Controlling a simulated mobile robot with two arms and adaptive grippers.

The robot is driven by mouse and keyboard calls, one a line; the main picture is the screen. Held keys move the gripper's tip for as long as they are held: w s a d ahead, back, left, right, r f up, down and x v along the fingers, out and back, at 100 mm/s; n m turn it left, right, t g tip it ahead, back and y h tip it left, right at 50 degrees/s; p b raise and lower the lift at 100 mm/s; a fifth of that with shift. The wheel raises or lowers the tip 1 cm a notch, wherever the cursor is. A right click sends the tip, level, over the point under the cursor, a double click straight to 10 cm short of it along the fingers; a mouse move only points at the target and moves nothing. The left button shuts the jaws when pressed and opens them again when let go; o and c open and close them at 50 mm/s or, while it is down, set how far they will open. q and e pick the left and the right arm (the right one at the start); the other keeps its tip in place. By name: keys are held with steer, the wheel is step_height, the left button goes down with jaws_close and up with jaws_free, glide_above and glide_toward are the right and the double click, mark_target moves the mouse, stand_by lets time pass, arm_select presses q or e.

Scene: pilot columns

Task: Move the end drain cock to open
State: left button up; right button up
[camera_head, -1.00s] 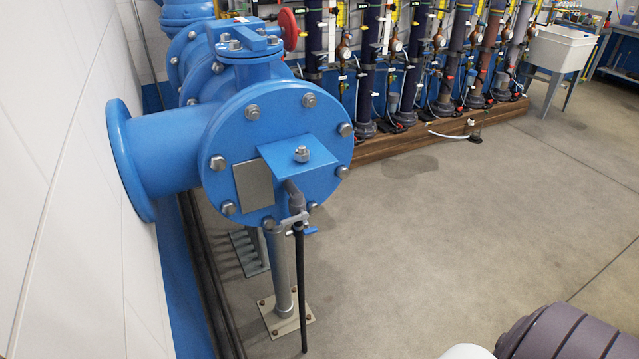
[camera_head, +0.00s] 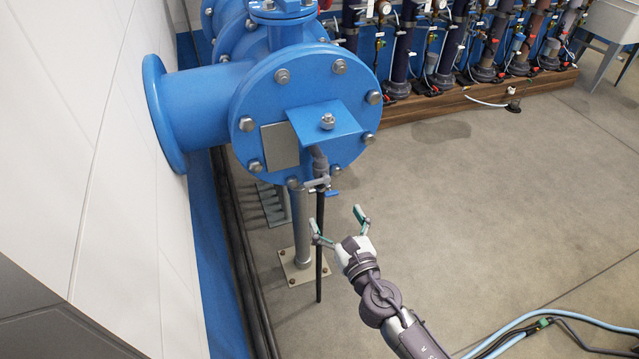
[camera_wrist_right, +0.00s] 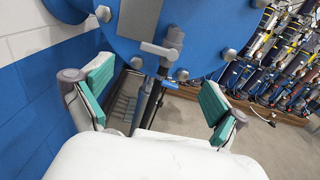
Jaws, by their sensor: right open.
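The end drain cock (camera_head: 318,184) is a small grey valve below the blue end flange (camera_head: 285,108), with a short blue piece showing at its right. A dark drain pipe (camera_head: 319,245) hangs down from it. The cock also shows in the right wrist view (camera_wrist_right: 160,50), near the top middle. My right gripper (camera_head: 338,226) is open and empty, below and to the right of the cock in the head view. Its green-padded fingers (camera_wrist_right: 157,92) stand apart on both sides of the drain pipe in the wrist view. I see no contact with the cock. My left gripper is out of view.
A white wall (camera_head: 85,130) runs along the left. A metal support post (camera_head: 302,230) stands on a bolted base plate behind the drain pipe. Blue hoses (camera_head: 555,314) lie at the lower right. The grey floor (camera_head: 480,200) to the right is mostly clear.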

mark_target(317, 182)
steer(key=b+x, duration=0.1)
steer(key=x, duration=0.9)
steer(key=shift+w+f, duration=0.1)
steer(key=shift+w, duration=0.25)
steer(key=c, duration=1.1)
steer(key=shift+c, duration=0.2)
